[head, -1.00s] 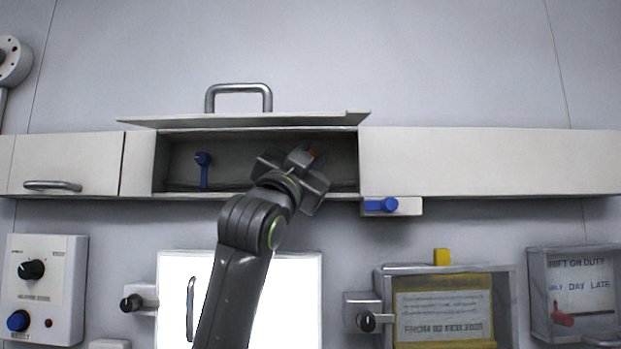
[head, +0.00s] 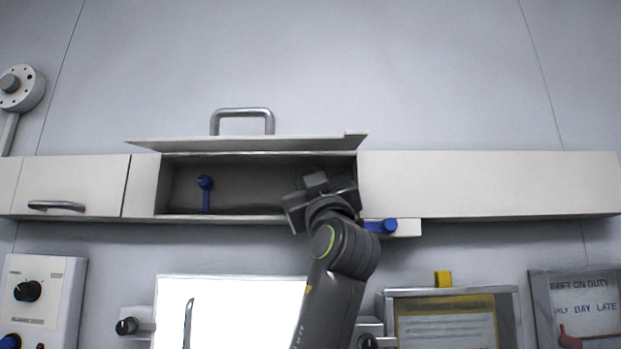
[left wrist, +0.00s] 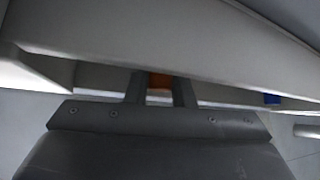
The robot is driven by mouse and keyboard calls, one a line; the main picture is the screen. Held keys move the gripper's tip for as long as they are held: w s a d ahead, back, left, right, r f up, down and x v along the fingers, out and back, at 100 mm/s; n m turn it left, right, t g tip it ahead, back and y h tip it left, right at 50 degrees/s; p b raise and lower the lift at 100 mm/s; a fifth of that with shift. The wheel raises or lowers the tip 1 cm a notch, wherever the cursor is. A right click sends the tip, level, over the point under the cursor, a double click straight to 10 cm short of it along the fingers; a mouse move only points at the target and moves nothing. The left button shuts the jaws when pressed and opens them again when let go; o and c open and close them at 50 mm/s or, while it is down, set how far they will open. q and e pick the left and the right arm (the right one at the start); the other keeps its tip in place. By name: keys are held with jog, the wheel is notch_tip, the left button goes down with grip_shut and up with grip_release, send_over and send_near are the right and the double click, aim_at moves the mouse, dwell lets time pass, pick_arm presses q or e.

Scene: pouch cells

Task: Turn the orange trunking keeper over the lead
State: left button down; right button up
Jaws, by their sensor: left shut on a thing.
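The orange keeper (left wrist: 160,81) shows in the left wrist view as a small orange patch between my two gripper fingers. My left gripper (left wrist: 160,88) is shut on it. In the head view my left gripper (head: 318,184) is at the right part of the open trunking recess (head: 255,180), and its body hides the keeper. I cannot make out the lead in either view. My right gripper is not in view.
A raised flap (head: 245,143) with a metal handle (head: 242,112) hangs over the recess. A blue lever (head: 205,190) stands inside at left. A blue knob (head: 382,226) sits on a white block below the trunking, close right of my wrist. A framed notice (head: 450,320) is lower right.

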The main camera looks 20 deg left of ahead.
pick_arm(q)
jog(key=n+g+y, duration=0.1)
jog(key=n, duration=0.1)
jog(key=shift+n+g, duration=0.3)
jog(key=shift+g, duration=0.1)
jog(key=shift+n+y+p, duration=0.3)
jog(key=shift+n+y, duration=0.1)
jog(key=c, duration=1.5)
grip_release()
jog(key=shift+s+d+f+b, duration=0.2)
jog(key=shift+f+b, duration=0.15)
jog(key=shift+f, duration=0.05)
jog(key=b+v, duration=0.4)
jog(key=v, duration=0.4)
jog(key=b+v, duration=0.4)
jog(key=v, duration=0.4)
jog(key=shift+s+d+r, duration=0.15)
jog(key=shift+s+d, duration=0.15)
jog(key=shift+d, duration=0.05)
